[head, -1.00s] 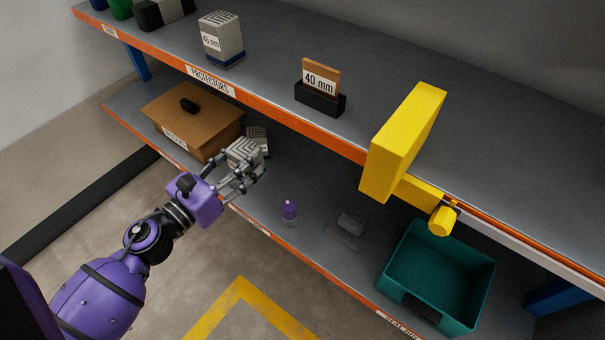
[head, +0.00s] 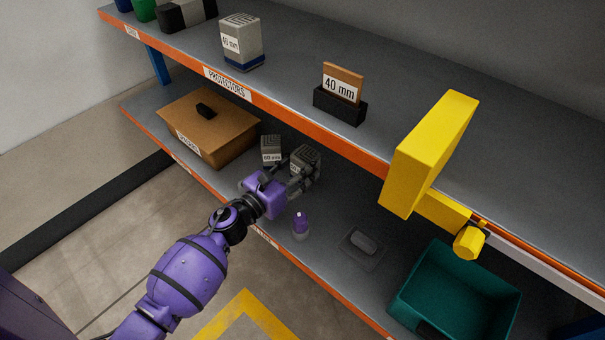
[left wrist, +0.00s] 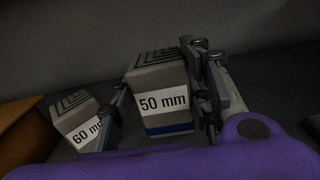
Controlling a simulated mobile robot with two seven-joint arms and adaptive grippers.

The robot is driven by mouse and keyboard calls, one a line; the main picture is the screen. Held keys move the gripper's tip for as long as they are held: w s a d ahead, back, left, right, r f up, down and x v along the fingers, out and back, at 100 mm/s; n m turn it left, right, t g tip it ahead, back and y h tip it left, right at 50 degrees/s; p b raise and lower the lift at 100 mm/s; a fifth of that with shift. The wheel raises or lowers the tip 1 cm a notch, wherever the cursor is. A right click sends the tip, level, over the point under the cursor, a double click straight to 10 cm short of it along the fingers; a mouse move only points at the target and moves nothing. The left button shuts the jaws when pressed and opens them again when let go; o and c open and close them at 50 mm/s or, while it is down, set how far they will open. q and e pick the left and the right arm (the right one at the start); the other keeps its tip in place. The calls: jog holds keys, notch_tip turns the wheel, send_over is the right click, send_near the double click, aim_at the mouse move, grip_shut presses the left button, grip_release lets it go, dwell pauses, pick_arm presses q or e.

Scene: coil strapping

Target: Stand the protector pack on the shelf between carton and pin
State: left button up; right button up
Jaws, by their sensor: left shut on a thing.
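My left gripper (head: 296,180) is shut on a grey patterned protector pack (head: 306,156) over the lower shelf. In the left wrist view this pack (left wrist: 160,92) reads "50 mm", has a blue band low down, and sits between the fingers (left wrist: 165,100). I cannot tell whether its base touches the shelf. A brown carton (head: 207,122) with a dark item on top stands on the lower shelf to its left. A "60 mm" pack (head: 271,149) stands between the carton and the held pack; it also shows in the left wrist view (left wrist: 78,122). I cannot identify the pin with certainty. My right gripper is out of view.
The upper shelf (head: 290,70) carries a "40 mm" pack (head: 241,42) and a "40 mm" card in a black holder (head: 340,104). A yellow block (head: 430,150) juts out at its edge. A purple-capped bottle (head: 301,226), a grey item (head: 363,243) and a teal bin (head: 455,295) occupy the lower shelf.

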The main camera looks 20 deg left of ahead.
pick_arm(q)
notch_tip(320, 180, down, 3)
jog(key=shift+w+d+b, duration=0.15)
jog(key=shift+b, duration=0.3)
jog(key=shift+f, duration=0.2)
jog(key=shift+f+b, duration=0.2)
jog(key=shift+b, duration=0.1)
jog(key=o, duration=1.5)
jog(key=shift+c, duration=0.2)
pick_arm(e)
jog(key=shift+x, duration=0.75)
pick_arm(q)
jog(key=shift+r, duration=0.1)
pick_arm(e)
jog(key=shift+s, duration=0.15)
